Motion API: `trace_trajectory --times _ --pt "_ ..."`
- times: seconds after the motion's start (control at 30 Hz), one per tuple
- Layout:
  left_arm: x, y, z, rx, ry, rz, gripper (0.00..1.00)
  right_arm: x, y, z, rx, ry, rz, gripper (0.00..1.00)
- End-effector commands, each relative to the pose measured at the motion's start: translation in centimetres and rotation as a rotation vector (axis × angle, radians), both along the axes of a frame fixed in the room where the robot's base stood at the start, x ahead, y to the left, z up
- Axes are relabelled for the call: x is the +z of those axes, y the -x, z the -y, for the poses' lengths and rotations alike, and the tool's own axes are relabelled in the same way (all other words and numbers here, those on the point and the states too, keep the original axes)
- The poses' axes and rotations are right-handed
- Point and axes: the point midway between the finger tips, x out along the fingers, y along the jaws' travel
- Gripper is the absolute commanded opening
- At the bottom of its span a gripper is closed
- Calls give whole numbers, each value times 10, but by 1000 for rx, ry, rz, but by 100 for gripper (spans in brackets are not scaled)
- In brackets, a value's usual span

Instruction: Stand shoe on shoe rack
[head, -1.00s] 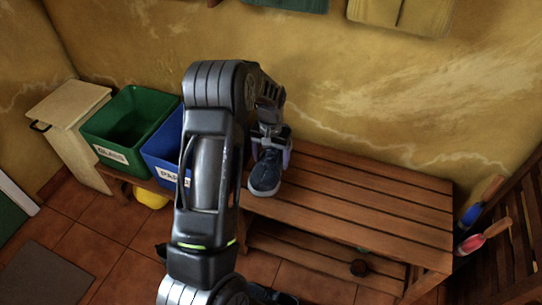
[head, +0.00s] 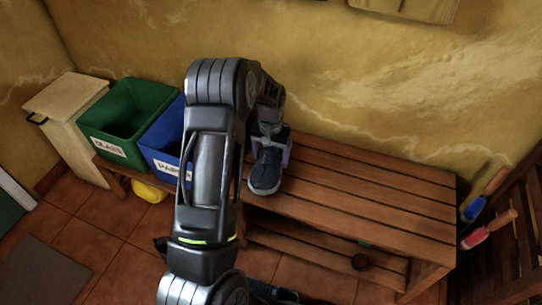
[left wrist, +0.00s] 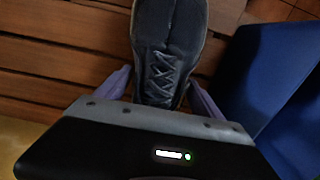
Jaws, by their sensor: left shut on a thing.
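A dark blue-grey lace-up shoe (head: 266,172) with a pale sole edge is in my left gripper (head: 270,148), over the left end of the wooden slatted rack (head: 375,200). The toe points toward the front. I cannot tell whether the sole touches the slats. In the left wrist view the shoe (left wrist: 166,45) sits between the two purple fingers, laces facing the camera. Another dark shoe (head: 272,292) shows low in the head view, partly hidden by my arm. My right gripper is not in view.
A blue bin (head: 163,143) and a green bin (head: 128,116) stand left of the rack, beside a pale wooden cabinet (head: 68,108). The rack's top is bare to the right. A slatted wooden piece (head: 515,215) stands at right.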

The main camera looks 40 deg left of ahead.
Motion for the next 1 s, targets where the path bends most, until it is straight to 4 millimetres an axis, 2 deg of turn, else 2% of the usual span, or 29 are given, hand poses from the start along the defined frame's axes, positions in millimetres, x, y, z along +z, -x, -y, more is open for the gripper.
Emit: trace_trajectory --times 0.33,0.37,0.6,0.93,1.0 --pt "-8 0 0 0 0 1 26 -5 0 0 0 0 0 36" --pt "-7 0 0 0 0 1 79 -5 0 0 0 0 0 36" --pt "-7 0 0 0 0 0 98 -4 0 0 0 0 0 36" --pt "-7 0 0 0 0 -1 100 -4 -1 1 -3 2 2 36" --pt "-1 0 0 0 0 1 100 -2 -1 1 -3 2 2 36"
